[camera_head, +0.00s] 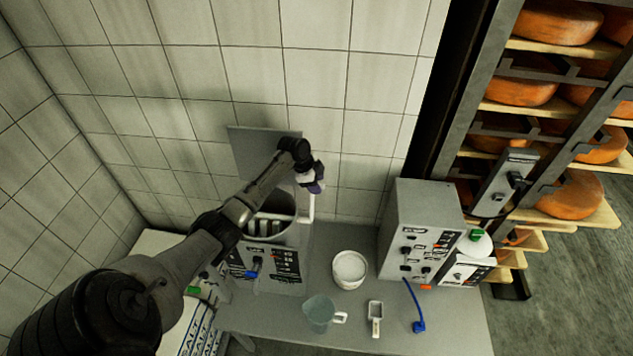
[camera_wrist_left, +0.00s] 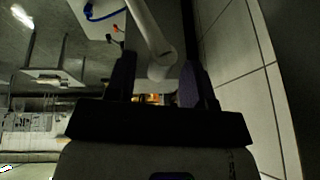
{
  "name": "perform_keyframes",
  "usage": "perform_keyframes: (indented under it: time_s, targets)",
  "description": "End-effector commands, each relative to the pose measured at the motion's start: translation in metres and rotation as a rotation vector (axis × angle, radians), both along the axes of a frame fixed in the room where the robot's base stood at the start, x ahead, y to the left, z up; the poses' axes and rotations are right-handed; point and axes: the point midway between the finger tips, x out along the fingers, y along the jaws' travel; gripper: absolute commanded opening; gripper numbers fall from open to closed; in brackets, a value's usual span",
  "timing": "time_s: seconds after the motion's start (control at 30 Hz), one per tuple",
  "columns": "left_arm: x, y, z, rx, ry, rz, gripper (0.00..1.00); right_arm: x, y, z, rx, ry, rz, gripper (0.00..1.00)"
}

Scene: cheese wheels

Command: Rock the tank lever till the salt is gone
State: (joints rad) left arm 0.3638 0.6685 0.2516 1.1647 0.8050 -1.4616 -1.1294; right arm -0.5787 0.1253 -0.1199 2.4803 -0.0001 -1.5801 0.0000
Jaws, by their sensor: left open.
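The tank (camera_head: 265,262) stands against the tiled wall, with a control panel on its front and its lid (camera_head: 250,150) raised behind it. Pale slats show inside its opening, but I cannot make out any salt in it. The white lever (camera_head: 311,208) stands at the tank's right side. My left gripper (camera_head: 315,180) is at the lever's upper end. In the left wrist view the white lever (camera_wrist_left: 148,32) reaches in between the two dark, spread fingers of my left gripper (camera_wrist_left: 158,72); I cannot tell whether either finger touches it. My right gripper is not in view.
On the bench (camera_head: 440,325) stand a white tub (camera_head: 350,268), a clear jug (camera_head: 319,312), a small white scoop (camera_head: 375,316) and a grey control box (camera_head: 425,230). Salt bags (camera_head: 195,332) lie at lower left. A rack of cheese wheels (camera_head: 570,195) stands at right.

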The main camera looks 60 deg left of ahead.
Motion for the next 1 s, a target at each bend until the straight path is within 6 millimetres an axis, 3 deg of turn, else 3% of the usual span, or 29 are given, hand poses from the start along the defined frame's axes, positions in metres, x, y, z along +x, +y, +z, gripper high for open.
perform_keyframes:
  time_s: [0.3, 0.8, 1.0]
  targets:
    - [0.0006, -0.0004, -0.0014, 0.000, 0.000, -0.001, 0.48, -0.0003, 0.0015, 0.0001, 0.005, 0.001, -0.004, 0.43]
    - [0.0006, 0.0001, -0.0013, 0.002, 0.000, 0.000, 0.02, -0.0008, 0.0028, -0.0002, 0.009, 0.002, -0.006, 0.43]
    - [0.0005, 0.0005, -0.0014, 0.003, 0.000, 0.000, 0.00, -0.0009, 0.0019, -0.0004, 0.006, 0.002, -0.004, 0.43]
